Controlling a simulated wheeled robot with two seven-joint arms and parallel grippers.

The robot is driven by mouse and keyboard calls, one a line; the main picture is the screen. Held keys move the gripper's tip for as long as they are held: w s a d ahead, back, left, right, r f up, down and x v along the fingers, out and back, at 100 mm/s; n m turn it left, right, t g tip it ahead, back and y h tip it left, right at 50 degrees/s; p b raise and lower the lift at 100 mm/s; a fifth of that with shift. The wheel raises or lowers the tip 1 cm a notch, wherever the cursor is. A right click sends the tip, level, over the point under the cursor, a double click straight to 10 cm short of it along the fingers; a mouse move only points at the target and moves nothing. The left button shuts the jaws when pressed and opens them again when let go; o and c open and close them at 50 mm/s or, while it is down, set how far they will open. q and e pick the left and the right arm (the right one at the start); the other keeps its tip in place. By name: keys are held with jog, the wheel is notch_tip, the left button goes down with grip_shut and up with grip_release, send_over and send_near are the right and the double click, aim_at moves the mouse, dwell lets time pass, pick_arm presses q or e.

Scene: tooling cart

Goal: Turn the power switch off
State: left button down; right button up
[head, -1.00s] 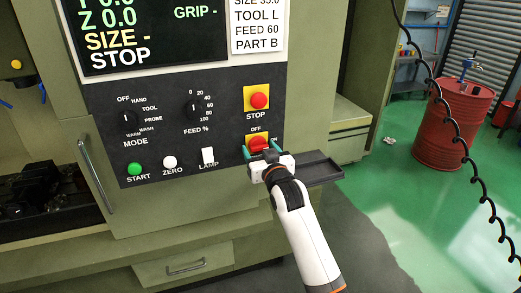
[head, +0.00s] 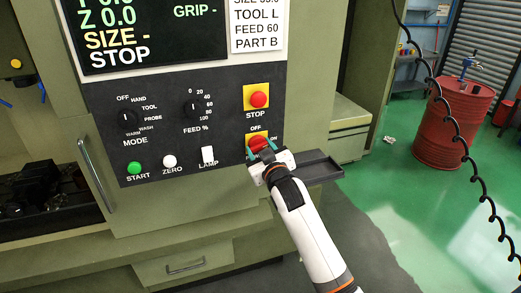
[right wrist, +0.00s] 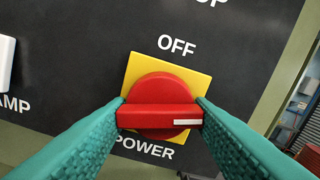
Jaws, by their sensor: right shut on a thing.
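The red power switch knob (right wrist: 160,107) sits on a yellow square plate (right wrist: 148,66) at the lower right of the machine's panel, with OFF above it and POWER below. In the right wrist view its handle bar lies level while the plate and lettering are tilted, and its white mark is at the right end. The mark points to the right and a little toward OFF. My right gripper (head: 262,147) is shut on the bar, one teal finger at each end. My left gripper is not in view.
The red STOP button (head: 259,100) is just above the switch. The white LAMP rocker (head: 208,154) is to the left, with ZERO and START buttons beyond. A dark tray (head: 318,168) juts out to the right of my gripper. A coiled cable hangs farther right.

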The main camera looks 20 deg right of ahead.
jog(key=shift+d+n, duration=0.1)
jog(key=shift+n, duration=7.1)
jog(key=o, duration=0.9)
jog(key=shift+r, duration=0.1)
jog(key=shift+s, duration=0.1)
jog(key=s+b, duration=0.2)
jog(key=s, duration=0.4)
jog(key=s+b, duration=0.2)
jog(key=s, duration=0.3)
jog(key=shift+s+d, duration=0.2)
jog(key=shift+s, duration=0.2)
